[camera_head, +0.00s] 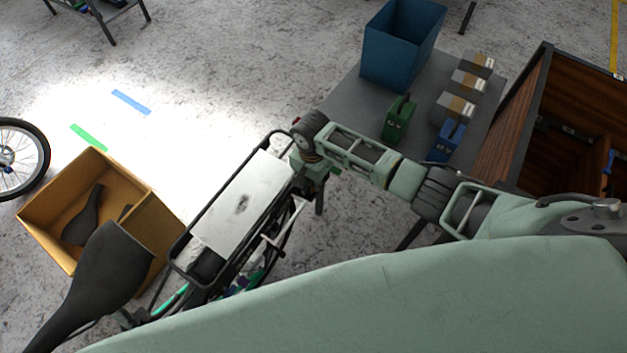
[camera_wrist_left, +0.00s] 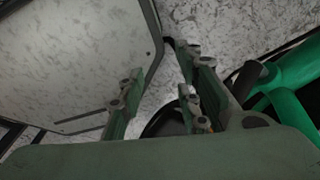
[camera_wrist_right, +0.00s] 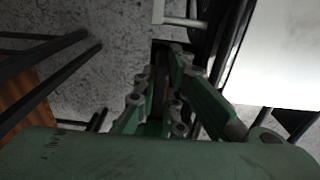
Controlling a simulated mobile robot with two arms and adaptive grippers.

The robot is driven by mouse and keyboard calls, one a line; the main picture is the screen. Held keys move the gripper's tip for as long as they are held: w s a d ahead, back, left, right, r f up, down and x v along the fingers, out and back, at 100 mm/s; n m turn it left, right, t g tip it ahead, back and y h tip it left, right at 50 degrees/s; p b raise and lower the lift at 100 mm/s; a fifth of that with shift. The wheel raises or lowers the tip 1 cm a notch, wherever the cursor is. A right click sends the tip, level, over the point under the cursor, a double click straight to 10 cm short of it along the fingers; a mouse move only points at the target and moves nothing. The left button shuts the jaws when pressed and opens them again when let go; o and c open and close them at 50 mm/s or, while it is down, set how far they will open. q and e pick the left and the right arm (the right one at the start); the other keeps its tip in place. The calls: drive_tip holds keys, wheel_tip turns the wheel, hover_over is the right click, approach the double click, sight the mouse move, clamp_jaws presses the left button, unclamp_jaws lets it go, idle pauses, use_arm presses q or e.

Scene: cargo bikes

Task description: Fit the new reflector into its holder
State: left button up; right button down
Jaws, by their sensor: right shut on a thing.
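My right gripper (camera_head: 303,172) is at the end of the bike's rear rack (camera_head: 177,247), pointing down. In the right wrist view its fingers (camera_wrist_right: 157,78) are close together on a small dark part (camera_wrist_right: 161,58). I cannot tell whether this part is the reflector, and the holder cannot be made out. The rack carries a white plate (camera_head: 238,203), whose pale surface also shows at the right of the right wrist view (camera_wrist_right: 285,50). My left gripper (camera_wrist_left: 160,78) has its fingers apart with nothing seen between them, near a pale panel and a green frame tube (camera_wrist_left: 295,75).
A grey table (camera_head: 425,85) holds a blue bin (camera_head: 400,45), a green box, a blue box and several parcels. A cardboard box (camera_head: 165,215) with saddles stands left of the bike. A wooden crate (camera_head: 510,125) stands at right. Floor behind the rack is clear.

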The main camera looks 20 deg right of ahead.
drive_tip(key=shift+f, duration=0.4)
drive_tip(key=c, duration=1.7)
unclamp_jaws()
drive_tip(key=shift+c, duration=0.2)
drive_tip(key=shift+r, duration=0.1)
drive_tip(key=shift+r, duration=0.25)
wheel_tip(320, 180, up, 11)
drive_tip(key=shift+s+a+r, duration=0.1)
drive_tip(key=shift+s+r, duration=0.05)
drive_tip(key=shift+r, duration=0.05)
